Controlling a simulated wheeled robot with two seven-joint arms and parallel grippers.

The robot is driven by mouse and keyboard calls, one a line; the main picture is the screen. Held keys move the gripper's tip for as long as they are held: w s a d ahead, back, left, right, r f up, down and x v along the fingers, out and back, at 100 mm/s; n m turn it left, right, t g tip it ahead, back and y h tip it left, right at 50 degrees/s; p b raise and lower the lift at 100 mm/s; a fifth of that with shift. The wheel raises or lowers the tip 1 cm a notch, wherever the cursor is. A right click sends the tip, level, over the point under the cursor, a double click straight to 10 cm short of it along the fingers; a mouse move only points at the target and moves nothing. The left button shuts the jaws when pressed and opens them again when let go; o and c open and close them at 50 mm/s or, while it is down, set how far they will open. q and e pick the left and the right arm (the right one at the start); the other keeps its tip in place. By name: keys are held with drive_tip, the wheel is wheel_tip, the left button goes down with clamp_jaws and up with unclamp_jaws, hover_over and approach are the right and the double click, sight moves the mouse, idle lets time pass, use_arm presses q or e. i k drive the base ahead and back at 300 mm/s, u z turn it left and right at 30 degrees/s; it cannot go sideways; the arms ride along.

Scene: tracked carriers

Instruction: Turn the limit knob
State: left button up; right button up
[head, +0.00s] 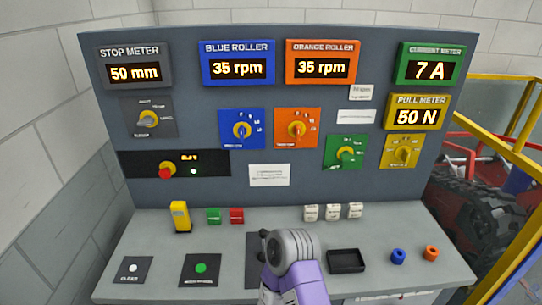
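The upright panel carries a green knob (347,156) below the current meter (430,65), which reads 7 A. A grey knob (148,119), a blue knob (242,130), an orange knob (296,129) and a yellow knob (402,152) are also on it. The small labels are too blurred to tell which is the limit knob. One purple and grey arm of mine rises from the bottom centre, apart from all the knobs; it seems to be my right arm. Its gripper's fingers cannot be made out. My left gripper is not in view.
A red button (167,174) sits on a black strip. On the desk are a yellow block (180,217), green and red blocks, several white blocks, a black tray (346,261), and blue and orange rings (431,253). Yellow rails (520,150) stand at right.

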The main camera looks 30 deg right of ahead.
sight(346, 156)
drive_tip(key=u, duration=0.75)
drive_tip(key=k, duration=0.5)
drive_tip(key=z, duration=1.35)
